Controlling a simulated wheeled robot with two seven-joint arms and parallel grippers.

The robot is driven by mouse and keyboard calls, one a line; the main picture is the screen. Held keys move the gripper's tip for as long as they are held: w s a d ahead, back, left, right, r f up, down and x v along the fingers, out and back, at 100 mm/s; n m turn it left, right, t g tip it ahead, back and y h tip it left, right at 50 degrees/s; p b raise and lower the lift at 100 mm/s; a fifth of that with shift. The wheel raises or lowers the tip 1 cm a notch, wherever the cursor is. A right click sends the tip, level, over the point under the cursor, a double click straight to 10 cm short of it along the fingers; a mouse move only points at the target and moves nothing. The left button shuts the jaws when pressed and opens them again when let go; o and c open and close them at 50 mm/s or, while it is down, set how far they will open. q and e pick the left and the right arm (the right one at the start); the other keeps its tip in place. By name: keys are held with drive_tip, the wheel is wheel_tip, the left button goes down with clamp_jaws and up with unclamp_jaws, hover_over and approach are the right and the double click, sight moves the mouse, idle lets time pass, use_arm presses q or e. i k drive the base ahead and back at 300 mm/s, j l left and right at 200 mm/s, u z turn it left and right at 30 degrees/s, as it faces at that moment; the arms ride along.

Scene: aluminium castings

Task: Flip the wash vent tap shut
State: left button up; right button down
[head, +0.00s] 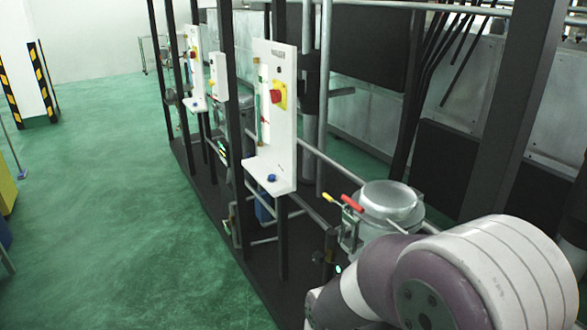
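Two small lever taps stand beside a round metal canister (391,203) right of centre. One has a red handle (352,203) and the other a yellow handle (328,197). No label is readable, so I cannot tell which is the wash vent tap. Both handles appear tilted, sloping down to the right; whether either is open or shut is not clear. My arm fills the lower right corner, in front of the lower part of the canister's stand. Neither of my grippers is visible.
A white panel (284,144) with a red button on a yellow plate (278,94) stands left of the canister. Dark posts (234,135) and pipes crowd the rack. A similar panel (195,70) stands farther back. Green floor (110,190) at left is clear.

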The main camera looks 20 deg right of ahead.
sight(325, 196)
drive_tip(key=i+z, duration=0.2)
drive_tip(key=z, duration=0.2)
drive_tip(key=i+z, duration=0.2)
drive_tip(key=z, duration=0.2)
drive_tip(key=i+j+z, duration=0.15)
drive_tip(key=z, duration=0.2)
drive_tip(key=i+j+u, duration=0.15)
drive_tip(key=i+j, duration=0.95)
drive_tip(key=j, duration=0.2)
